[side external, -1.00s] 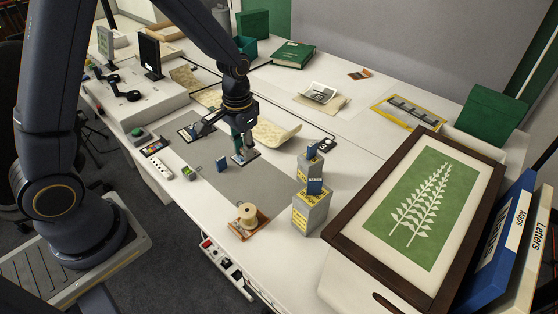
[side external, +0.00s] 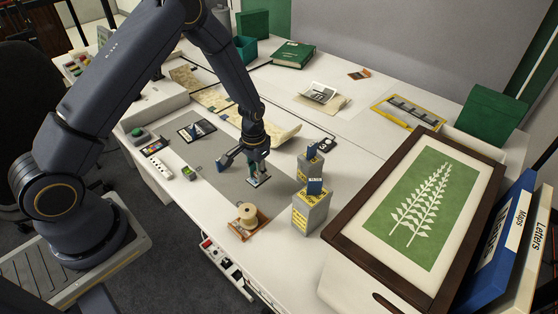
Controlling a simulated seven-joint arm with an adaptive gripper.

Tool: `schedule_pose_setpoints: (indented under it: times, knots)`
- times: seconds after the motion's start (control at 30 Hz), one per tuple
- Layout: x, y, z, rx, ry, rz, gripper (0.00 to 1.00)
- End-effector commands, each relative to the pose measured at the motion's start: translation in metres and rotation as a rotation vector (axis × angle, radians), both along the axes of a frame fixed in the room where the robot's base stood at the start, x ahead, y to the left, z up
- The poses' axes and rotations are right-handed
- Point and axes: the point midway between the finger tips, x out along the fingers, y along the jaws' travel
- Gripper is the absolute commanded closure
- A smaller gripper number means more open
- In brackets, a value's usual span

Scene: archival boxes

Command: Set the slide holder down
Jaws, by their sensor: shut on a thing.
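My gripper (side external: 252,167) points down over the right part of the grey mat (side external: 215,190). It is shut on a small dark, flat piece with a pale edge, which I take to be the slide holder (side external: 259,181). A bit of teal shows between the fingers above it. The holder looks nearly level and is low over the mat, near its right edge. I cannot tell whether it touches the surface. The fingers hide its upper part.
Grey boxes with yellow labels (side external: 309,215) and blue pieces on top stand just right of my gripper. A thread spool (side external: 247,213) on a wooden base sits in front. The mat's front left is mostly clear.

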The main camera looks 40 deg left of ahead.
Motion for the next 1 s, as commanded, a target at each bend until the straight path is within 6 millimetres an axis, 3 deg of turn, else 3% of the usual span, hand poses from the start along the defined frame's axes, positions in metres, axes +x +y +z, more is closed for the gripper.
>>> schedule_pose_setpoints:
  times: [0.2,0.4,0.8,0.83,1.0]
  knots:
    - [0.014,0.000,-0.017,0.000,0.000,0.000,1.00]
    - [0.013,0.000,-0.043,0.000,0.000,0.000,1.00]
    - [0.012,0.000,-0.049,0.000,0.000,0.000,1.00]
    - [0.013,0.000,-0.048,0.000,0.000,0.000,0.71]
    - [0.013,0.000,-0.048,0.000,0.000,0.000,0.53]
